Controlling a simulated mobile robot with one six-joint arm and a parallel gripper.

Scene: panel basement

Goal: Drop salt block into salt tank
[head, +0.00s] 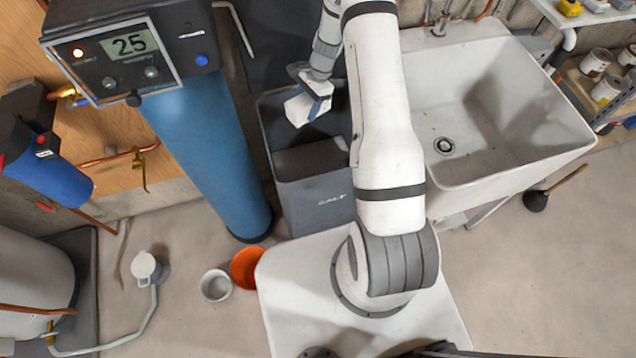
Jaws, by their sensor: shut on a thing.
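The white salt block (300,108) is in my gripper (314,92), in the upper middle of the head view. The gripper is shut on it, and the fingers partly hide it. The grey salt tank (318,205), marked "SALT", stands below, between the blue cylinder and the sink. Its top looks open toward the back, with a dark inside (268,122). The block appears over this opening; its height above the rim is hard to tell. My arm hides the tank's right side.
A blue softener cylinder (205,140) with a display head (125,55) stands close left of the tank. A white sink (480,110) is on the right. An orange bucket (247,267) and a white cup (215,286) are on the floor. Floor at right is mostly clear.

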